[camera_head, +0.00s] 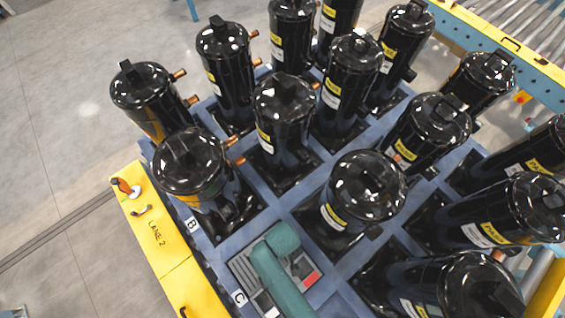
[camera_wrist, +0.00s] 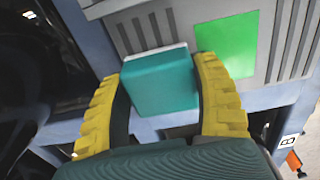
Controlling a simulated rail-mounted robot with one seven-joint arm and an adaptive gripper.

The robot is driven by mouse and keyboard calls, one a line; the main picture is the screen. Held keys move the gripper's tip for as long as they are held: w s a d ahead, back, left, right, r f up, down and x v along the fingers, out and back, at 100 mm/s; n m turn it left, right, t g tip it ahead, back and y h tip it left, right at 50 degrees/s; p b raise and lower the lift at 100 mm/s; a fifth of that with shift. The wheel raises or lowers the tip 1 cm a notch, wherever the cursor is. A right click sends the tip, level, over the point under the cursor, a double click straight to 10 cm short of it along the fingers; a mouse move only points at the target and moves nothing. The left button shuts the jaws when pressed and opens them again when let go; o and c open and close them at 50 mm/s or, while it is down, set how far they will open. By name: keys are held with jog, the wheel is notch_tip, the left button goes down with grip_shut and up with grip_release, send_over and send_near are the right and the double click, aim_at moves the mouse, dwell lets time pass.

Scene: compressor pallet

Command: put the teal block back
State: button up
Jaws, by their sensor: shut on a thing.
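The teal block (camera_wrist: 160,82) is between the two yellow ribbed fingers of my gripper (camera_wrist: 168,72) in the wrist view. My gripper is shut on it. A pale strip shows along the block's far edge. The block is over the near edge of a grey slotted plate (camera_wrist: 135,32), which has a bright green square (camera_wrist: 228,45) to the right of the block. I cannot tell whether the block touches the plate. In the head view the grey plate (camera_head: 243,275) is at the bottom middle, partly covered by my arm, and the block cannot be made out.
Black compressors (camera_head: 365,190) stand close around the plate in the blue pallet's (camera_head: 215,252) cells. A yellow rail (camera_head: 165,245) marked "LANE 2" runs along the left. A red patch (camera_head: 313,279) is right of my arm. A roller conveyor (camera_head: 520,25) is at upper right.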

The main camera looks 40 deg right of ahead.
jog(key=shift+f, duration=0.3)
jog(key=shift+f, duration=0.1)
jog(key=o, duration=1.2)
jog(key=r+p, duration=0.1)
jog(key=r, duration=0.5)
jog(key=r+p, duration=0.1)
jog(key=r, duration=0.5)
jog(key=shift+s+a+r+p, duration=0.15)
jog(key=shift+s+p, duration=0.05)
jog(key=shift+p, duration=0.2)
